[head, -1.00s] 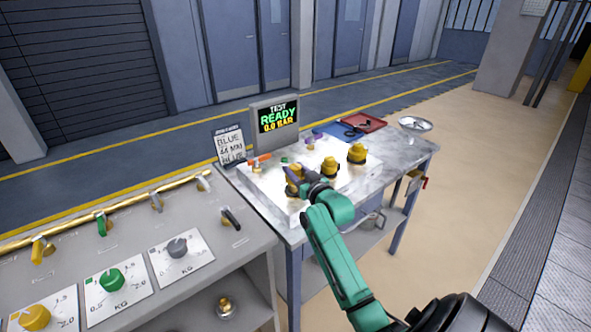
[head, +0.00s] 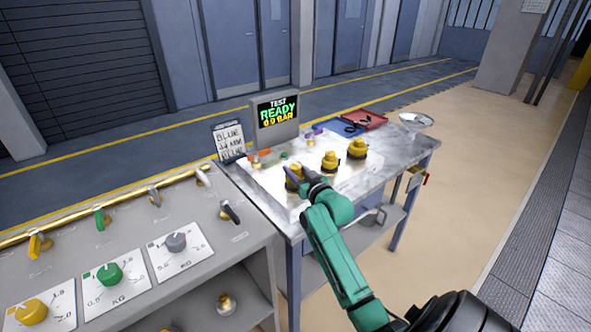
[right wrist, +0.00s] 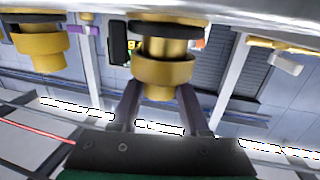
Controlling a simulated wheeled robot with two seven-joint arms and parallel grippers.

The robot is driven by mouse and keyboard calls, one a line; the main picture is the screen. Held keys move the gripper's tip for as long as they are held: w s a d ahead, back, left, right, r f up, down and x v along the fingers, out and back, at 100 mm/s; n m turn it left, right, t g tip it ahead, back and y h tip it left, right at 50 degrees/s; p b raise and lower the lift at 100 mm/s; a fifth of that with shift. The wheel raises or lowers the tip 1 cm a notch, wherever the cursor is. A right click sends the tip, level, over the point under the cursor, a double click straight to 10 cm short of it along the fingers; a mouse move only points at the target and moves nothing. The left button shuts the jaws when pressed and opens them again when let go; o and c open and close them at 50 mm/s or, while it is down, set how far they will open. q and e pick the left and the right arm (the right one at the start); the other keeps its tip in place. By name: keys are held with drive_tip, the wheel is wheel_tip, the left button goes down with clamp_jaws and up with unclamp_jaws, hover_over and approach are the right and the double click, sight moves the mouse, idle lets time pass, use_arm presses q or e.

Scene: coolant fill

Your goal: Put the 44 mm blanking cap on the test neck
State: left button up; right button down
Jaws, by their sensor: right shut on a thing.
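Several yellow caps stand on the white plate (head: 262,186) on the metal bench in the head view. The nearest yellow cap (head: 293,171) is at my right gripper (head: 304,176), which partly hides it. The middle cap (head: 330,162) and far cap (head: 357,149) stand apart from it. In the right wrist view the picture is upside down, and my right gripper (right wrist: 160,100) is shut on a yellow cap (right wrist: 165,72) with a dark band at its base. Whether it is lifted is unclear. I cannot pick out the test neck or read cap sizes. My left gripper is not in view.
A display (head: 276,116) reads TEST READY 0.0 BAR. A card (head: 229,142) beside it shows BLUE and 44 MM. A red tray (head: 364,119), a blue mat and a funnel (head: 415,121) lie at the far end. A grey valve console (head: 135,245) stands at left.

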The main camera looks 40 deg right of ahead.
drive_tip(key=shift+f, duration=0.6)
drive_tip(key=shift+c, duration=1.6)
unclamp_jaws()
drive_tip(key=shift+b, duration=0.3)
drive_tip(key=b+v, duration=0.2)
drive_tip(key=v, duration=1.2)
drive_tip(key=shift+s, duration=0.25)
